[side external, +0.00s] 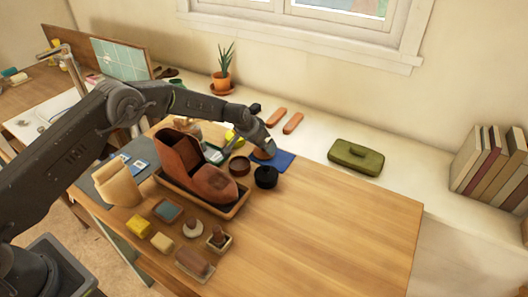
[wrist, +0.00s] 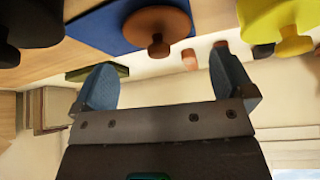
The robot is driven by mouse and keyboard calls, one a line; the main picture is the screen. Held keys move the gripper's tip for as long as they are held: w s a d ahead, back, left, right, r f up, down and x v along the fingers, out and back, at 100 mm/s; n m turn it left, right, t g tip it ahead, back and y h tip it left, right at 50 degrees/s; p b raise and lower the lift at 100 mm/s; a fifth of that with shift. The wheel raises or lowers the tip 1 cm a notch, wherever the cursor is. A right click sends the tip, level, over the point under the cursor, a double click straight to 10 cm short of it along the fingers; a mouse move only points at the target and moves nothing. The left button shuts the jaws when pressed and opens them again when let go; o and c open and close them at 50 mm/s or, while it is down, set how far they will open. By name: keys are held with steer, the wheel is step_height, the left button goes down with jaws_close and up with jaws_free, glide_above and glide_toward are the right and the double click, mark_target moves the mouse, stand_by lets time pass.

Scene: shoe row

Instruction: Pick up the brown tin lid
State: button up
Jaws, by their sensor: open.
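The brown tin lid (wrist: 157,25) is a round disc with a small knob. It lies on a blue mat (wrist: 100,28), which also shows in the side view (side external: 284,160). In the side view the lid (side external: 262,154) is partly hidden by my gripper (side external: 266,144), which is close above it. In the wrist view my gripper (wrist: 164,82) has its two blue fingers wide apart with nothing between them. The lid shows beyond the fingertips, and I cannot tell the exact gap. An open brown tin (side external: 239,166) stands left of the mat.
A black tin (side external: 266,178) stands just in front of the mat. A yellow-lidded item (wrist: 275,22) is near the lid. A brown boot (side external: 200,170) stands in a tray (side external: 233,213) to the left. A green case (side external: 356,158) lies behind. The table's right side is clear.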

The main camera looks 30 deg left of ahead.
mark_target(261, 154)
steer(key=shift+x, duration=2.1)
steer(key=shift+d, duration=0.1)
steer(key=shift+r, duration=0.1)
steer(key=c, duration=0.8)
